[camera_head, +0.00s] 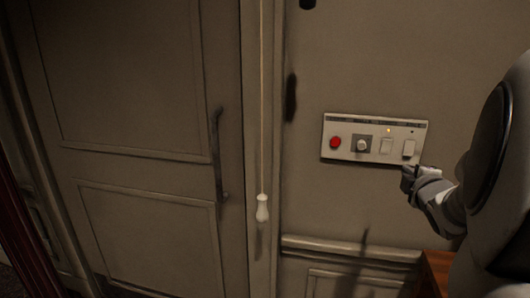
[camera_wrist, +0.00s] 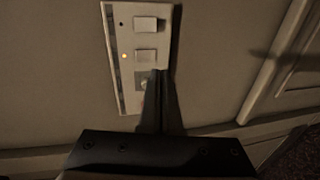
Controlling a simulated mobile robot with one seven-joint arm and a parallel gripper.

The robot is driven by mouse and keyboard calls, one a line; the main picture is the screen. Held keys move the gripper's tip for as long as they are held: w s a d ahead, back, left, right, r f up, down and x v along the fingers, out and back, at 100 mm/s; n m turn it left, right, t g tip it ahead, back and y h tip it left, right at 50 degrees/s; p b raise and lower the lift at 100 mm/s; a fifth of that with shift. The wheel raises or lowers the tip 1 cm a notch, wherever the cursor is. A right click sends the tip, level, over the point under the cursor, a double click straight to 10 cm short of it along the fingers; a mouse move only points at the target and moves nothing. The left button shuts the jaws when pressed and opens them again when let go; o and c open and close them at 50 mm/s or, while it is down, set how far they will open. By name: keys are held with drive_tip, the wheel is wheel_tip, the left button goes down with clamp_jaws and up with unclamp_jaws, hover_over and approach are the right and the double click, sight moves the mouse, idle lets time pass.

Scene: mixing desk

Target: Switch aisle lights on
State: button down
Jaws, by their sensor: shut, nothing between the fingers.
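A pale control panel (camera_head: 347,153) is on the wall; its labels are too small to read. It has a red button (camera_head: 335,142), a knob (camera_head: 362,145), a left switch (camera_head: 386,146) with a lit amber lamp above it and a right switch (camera_head: 409,148) with a dark lamp. I cannot tell which one is for the aisle lights. In the wrist view the right switch (camera_wrist: 146,24) is uppermost and the left switch (camera_wrist: 146,55) is below it. My gripper (camera_head: 407,174) is shut and empty, just below the right switch. Its fingertips (camera_wrist: 160,71) partly cover the knob area; contact is unclear.
A pull cord with a white handle (camera_head: 262,208) hangs left of the panel. Further left is a panelled door (camera_head: 130,120) with a dark handle (camera_head: 218,155). A wall moulding (camera_head: 345,248) runs below the panel, with a brown wooden surface (camera_head: 436,272) at lower right.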

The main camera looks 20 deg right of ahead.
sight(408, 155)
drive_tip(key=shift+n+t, duration=0.3)
drive_tip(key=s+d, duration=0.3)
drive_tip(key=shift+d+r, duration=0.15)
drive_tip(key=shift+r, duration=0.05)
drive_tip(key=shift+h, duration=0.3)
drive_tip(key=b+x, duration=0.1)
drive_tip(key=x, duration=1.3)
drive_tip(key=shift+f, duration=0.1)
drive_tip(key=shift+w+f+b, duration=0.15)
drive_tip(key=shift+f+b, duration=0.2)
drive_tip(key=shift+b, duration=0.65)
drive_tip(key=shift+r, duration=0.3)
drive_tip(key=shift+f, duration=0.1)
